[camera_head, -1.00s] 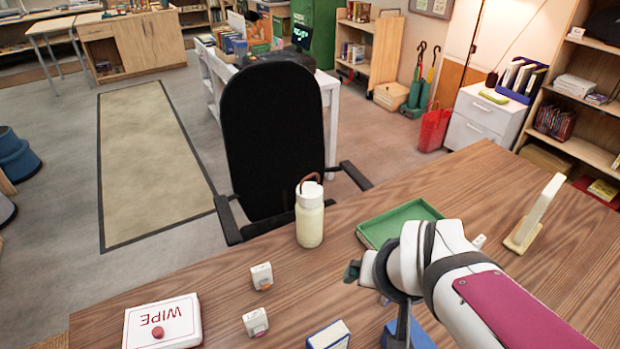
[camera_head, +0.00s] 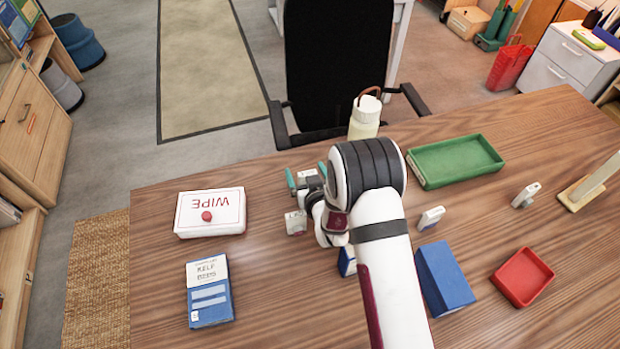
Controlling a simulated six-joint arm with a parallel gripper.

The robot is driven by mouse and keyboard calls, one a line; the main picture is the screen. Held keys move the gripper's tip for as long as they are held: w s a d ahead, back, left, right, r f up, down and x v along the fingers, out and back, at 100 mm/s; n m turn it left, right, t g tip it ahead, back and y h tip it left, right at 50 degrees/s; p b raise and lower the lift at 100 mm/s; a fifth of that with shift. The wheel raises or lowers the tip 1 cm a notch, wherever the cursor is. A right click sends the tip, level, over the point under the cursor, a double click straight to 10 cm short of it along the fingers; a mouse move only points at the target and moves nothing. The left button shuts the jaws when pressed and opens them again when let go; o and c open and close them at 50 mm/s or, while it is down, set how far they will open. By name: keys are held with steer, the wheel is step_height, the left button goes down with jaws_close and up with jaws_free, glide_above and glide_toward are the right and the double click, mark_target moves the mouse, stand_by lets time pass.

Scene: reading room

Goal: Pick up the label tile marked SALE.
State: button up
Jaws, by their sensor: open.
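Several small white label tiles lie on the wooden desk, and their lettering is too small to read, so I cannot tell which is marked SALE. My gripper (camera_head: 306,176) is open, with its teal fingertips on either side of one white tile (camera_head: 308,182), partly hidden by the gripper. I cannot tell whether the fingers touch it. A second tile (camera_head: 296,222) stands just in front of the gripper. A third tile (camera_head: 431,218) is right of my arm, and a fourth (camera_head: 526,195) is farther right.
A cream bottle (camera_head: 364,118) stands behind my arm. A green tray (camera_head: 455,164), red tray (camera_head: 523,277) and blue box (camera_head: 443,278) are at right. A white WIPE box (camera_head: 210,212) and blue-and-white carton (camera_head: 209,291) are at left.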

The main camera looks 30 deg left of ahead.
steer(key=shift+w+a+f, duration=0.1)
steer(key=shift+w+a, duration=0.05)
steer(key=c, duration=1.4)
jaws_close()
